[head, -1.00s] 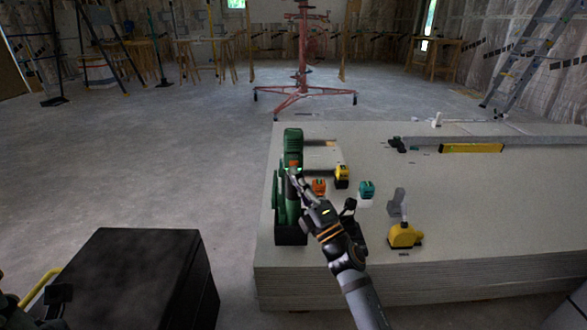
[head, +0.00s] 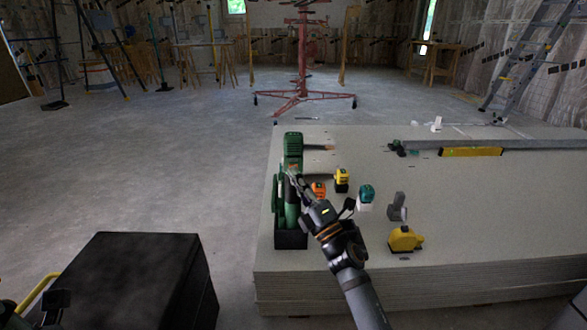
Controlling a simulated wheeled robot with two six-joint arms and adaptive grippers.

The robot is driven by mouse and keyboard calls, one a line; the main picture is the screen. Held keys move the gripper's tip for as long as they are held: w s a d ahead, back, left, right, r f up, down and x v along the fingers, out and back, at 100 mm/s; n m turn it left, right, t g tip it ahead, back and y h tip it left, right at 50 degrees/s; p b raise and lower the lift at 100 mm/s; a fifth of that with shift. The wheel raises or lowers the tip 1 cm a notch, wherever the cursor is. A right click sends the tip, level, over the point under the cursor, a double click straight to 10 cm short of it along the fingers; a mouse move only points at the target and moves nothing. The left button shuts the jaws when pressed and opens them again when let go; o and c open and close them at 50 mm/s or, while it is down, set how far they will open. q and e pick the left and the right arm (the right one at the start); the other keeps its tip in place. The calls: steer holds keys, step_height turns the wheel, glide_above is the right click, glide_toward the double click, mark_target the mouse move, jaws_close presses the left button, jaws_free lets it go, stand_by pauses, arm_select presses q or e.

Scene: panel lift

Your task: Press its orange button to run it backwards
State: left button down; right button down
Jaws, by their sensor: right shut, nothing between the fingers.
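A green upright power tool (head: 291,146) with a black base (head: 290,239) stands at the left edge of the stacked boards (head: 345,245). My right gripper (head: 294,178) is shut and empty. Its fingertips are at the middle of the tool's body in this view, touching it or just in front; I cannot tell which.
Right of the tool stand a small orange item (head: 318,190), a yellow-black one (head: 342,180), a teal-white one (head: 365,197) and a yellow tape measure (head: 404,240). A yellow level (head: 472,152) lies farther back. A black box (head: 140,280) stands lower left. A red lift stands behind.

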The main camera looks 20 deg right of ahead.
stand_by(0.6)
steer(key=shift+w+d, duration=0.1)
steer(key=shift+w, duration=0.4)
stand_by(0.4)
steer(key=shift+s, duration=0.55)
steer(key=s+a+p, duration=0.2)
steer(key=s, duration=0.3)
steer(key=shift+s, duration=0.35)
